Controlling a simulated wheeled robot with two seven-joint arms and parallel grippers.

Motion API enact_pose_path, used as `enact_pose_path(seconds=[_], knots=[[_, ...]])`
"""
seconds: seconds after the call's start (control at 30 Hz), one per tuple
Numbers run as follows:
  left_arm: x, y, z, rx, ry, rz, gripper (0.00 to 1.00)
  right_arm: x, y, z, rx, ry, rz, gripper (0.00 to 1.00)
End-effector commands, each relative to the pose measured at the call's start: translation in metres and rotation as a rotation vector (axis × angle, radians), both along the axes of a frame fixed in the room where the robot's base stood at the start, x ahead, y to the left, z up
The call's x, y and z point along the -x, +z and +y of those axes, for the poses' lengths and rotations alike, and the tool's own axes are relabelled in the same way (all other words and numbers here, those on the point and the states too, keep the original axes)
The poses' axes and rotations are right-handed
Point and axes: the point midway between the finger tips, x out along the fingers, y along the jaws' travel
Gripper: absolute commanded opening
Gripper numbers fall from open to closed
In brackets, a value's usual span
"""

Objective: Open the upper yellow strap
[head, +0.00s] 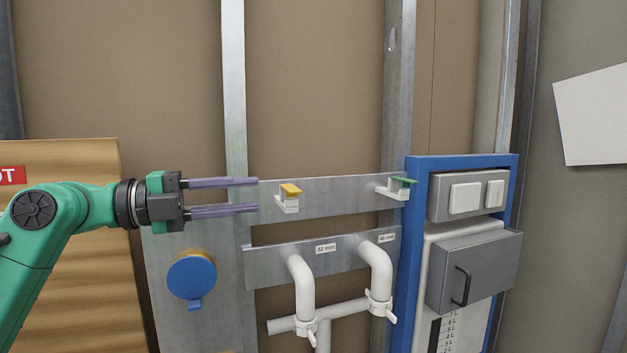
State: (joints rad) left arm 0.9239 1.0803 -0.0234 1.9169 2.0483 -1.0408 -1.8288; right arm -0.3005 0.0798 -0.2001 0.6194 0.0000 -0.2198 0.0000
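The upper yellow strap (291,189) is a small yellow flap on top of a white clip (287,204). The clip is fixed to the upper metal rail (335,195). My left gripper (257,195) comes in from the left with its two purple fingers level and spread apart, one above the other. It is open and nothing is between the fingers. Its fingertips end a short way left of the yellow strap, at about its height. I cannot tell how far the fingers are from the rail in depth. My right gripper is not in view.
A similar clip with a green strap (404,181) sits at the rail's right end. White pipes (303,285) run below on a lower rail (268,265). A blue-framed unit (412,250) stands right, a blue round cap (191,277) lower left.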

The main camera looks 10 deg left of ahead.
Motion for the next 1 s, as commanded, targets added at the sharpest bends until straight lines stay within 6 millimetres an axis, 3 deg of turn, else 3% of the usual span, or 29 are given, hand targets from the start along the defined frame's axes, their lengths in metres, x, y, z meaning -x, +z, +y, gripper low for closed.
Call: enact_pose_path(seconds=[0.03, 0.1, 0.4, 0.77, 0.87, 1.0], knots=[[-0.007, 0.008, -0.011, -0.001, -0.003, 0.003, 0.35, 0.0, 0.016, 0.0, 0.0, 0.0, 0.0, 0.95], [-0.016, 0.009, -0.028, -0.001, -0.005, 0.003, 0.35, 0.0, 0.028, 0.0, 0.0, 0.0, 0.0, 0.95], [-0.055, 0.007, -0.087, 0.001, -0.002, 0.004, 0.35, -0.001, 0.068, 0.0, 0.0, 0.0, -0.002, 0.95], [-0.062, 0.0, -0.098, 0.0, 0.0, 0.001, 0.35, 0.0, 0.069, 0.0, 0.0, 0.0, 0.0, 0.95], [-0.062, 0.0, -0.098, 0.0, 0.0, 0.002, 0.01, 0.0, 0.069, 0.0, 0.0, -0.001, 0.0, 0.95], [-0.062, 0.0, -0.097, -0.001, 0.0, 0.003, 0.0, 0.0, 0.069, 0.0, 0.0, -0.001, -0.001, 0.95]])
